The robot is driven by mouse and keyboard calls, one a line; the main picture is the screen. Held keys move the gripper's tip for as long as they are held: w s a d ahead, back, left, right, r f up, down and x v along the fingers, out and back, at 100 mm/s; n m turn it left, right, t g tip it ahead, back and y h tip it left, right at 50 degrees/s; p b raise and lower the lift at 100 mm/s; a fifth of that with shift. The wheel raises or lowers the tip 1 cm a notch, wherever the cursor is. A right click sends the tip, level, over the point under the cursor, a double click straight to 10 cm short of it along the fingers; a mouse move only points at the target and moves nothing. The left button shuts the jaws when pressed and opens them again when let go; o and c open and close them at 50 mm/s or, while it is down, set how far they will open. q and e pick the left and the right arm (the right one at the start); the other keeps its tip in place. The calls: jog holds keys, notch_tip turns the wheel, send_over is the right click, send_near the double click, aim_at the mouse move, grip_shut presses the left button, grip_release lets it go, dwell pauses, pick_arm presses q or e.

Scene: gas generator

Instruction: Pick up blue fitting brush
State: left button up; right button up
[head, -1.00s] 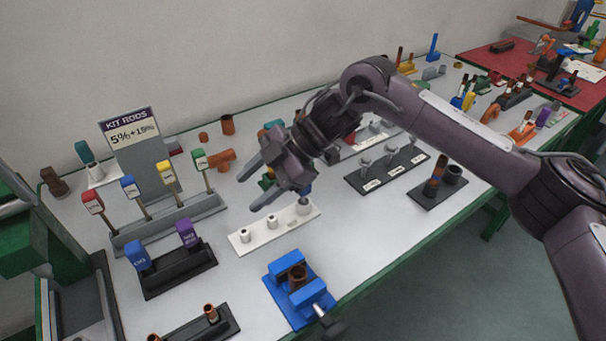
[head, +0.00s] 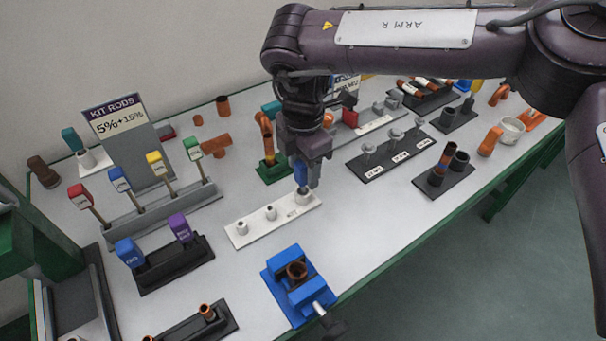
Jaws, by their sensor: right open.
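My left gripper is not in view.
Nearby stand a blue vise (head: 290,303) in front, a green-based stand with a copper pipe (head: 272,170) behind, and a dark fitting tray (head: 372,172) to the right. A black holder (head: 160,276) with blue and purple pieces stands left. Bare table lies between them.

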jog(key=shift+f, duration=1.15)
jog(key=c, duration=0.9)
jog(key=shift+r, duration=0.1)
